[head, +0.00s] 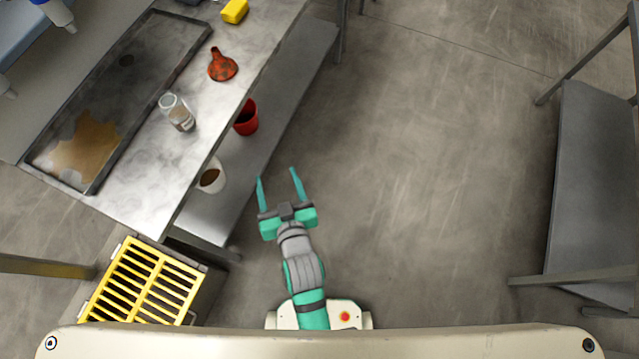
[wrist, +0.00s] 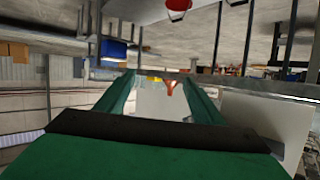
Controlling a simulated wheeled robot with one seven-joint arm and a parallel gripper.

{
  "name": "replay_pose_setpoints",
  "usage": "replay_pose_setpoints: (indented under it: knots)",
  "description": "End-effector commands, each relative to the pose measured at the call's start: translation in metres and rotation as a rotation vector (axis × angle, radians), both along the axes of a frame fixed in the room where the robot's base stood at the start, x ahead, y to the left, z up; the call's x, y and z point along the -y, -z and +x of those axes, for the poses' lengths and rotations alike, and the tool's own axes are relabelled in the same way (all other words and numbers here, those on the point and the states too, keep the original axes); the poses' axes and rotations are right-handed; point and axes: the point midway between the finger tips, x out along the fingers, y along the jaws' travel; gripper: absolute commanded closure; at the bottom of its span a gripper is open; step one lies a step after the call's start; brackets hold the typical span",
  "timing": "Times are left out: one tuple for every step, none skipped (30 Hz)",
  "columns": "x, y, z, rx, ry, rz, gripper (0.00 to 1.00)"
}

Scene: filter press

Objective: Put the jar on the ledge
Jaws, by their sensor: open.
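A clear glass jar (head: 177,112) with a pale label stands on the grey metal worktop (head: 150,190), right of a dark tray. My gripper (head: 278,175) is open and empty, over the floor, to the lower right of the jar and apart from it. In the wrist view its two green fingers (wrist: 160,80) are spread, and I cannot make out the jar between them. A lower shelf (head: 285,90) runs under the worktop. I cannot tell which surface is the ledge.
A rust-red funnel (head: 222,66) and a yellow block (head: 234,11) are on the worktop, near the stained tray (head: 92,178). A red cup (head: 246,118) and a white cup (head: 212,178) are lower down. A yellow grate (head: 143,285) is lower left. The middle floor is clear.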

Motion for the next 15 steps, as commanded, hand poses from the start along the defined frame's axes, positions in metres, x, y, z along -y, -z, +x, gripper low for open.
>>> replay_pose_setpoints:
  knots:
    - [0.014,0.006,-0.016,-0.003,0.034,-0.003,0.38]
    - [0.022,0.007,-0.024,0.001,0.052,-0.004,0.38]
    - [0.031,0.009,-0.035,0.005,0.076,-0.005,0.38]
    - [0.038,0.009,-0.044,0.01,0.093,-0.006,0.38]
    - [0.045,0.01,-0.052,0.014,0.111,-0.009,0.38]
    - [0.053,0.009,-0.064,0.021,0.132,-0.011,0.38]
    - [0.058,0.008,-0.072,0.025,0.147,-0.011,0.38]
    - [0.064,0.008,-0.081,0.03,0.162,-0.013,0.38]
    - [0.071,0.006,-0.093,0.037,0.181,-0.016,0.38]
    - [0.076,0.004,-0.102,0.041,0.195,-0.019,0.38]
    - [0.08,0.003,-0.111,0.046,0.209,-0.02,0.38]
    - [0.086,0.0,-0.123,0.051,0.224,-0.024,0.38]
    - [0.089,-0.002,-0.131,0.057,0.236,-0.026,0.38]
    - [0.092,-0.005,-0.14,0.062,0.247,-0.027,0.38]
    - [0.096,-0.009,-0.149,0.068,0.259,-0.03,0.38]
